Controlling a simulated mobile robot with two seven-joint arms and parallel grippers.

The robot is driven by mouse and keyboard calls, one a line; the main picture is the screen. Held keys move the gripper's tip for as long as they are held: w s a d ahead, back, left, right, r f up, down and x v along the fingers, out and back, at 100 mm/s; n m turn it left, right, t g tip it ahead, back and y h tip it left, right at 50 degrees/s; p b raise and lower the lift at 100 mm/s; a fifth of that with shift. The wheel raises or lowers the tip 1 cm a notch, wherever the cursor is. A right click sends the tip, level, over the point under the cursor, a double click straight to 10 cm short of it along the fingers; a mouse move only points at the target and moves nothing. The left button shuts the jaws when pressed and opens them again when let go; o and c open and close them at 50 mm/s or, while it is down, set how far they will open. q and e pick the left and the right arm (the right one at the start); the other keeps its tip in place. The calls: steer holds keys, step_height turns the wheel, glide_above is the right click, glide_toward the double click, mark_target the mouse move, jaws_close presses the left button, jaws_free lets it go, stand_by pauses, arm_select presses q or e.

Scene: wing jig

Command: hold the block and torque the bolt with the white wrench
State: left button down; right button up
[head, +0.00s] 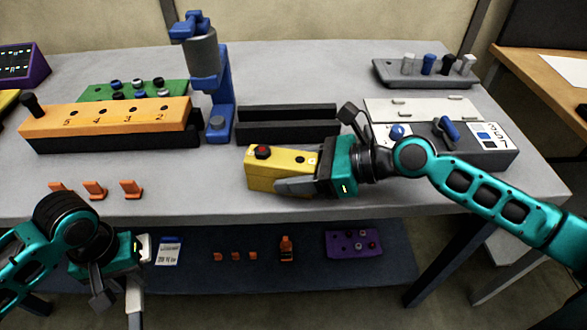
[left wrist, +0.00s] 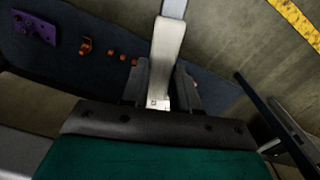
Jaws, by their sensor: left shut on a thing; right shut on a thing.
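The yellow block (head: 262,172) lies near the table's front edge, with a red-topped bolt (head: 262,151) at its left end and a black spot further right. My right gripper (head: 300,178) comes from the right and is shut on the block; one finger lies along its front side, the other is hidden. My left gripper (head: 128,285) is low at the left, in front of the table edge. It is shut on the white wrench (left wrist: 166,55), whose pale handle stands between the fingers in the left wrist view. The wrench's far end is out of that view.
Behind the block is a black slotted rail (head: 285,122). An orange numbered rack (head: 105,122) and a blue stand (head: 220,110) stand left. A grey box with a blue lever (head: 448,130) is right. Orange clips (head: 95,190) line the front edge. The lower shelf (head: 200,275) holds small items.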

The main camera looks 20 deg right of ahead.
steer(key=c, duration=0.5)
arm_select(q)
steer(key=shift+d, duration=0.1)
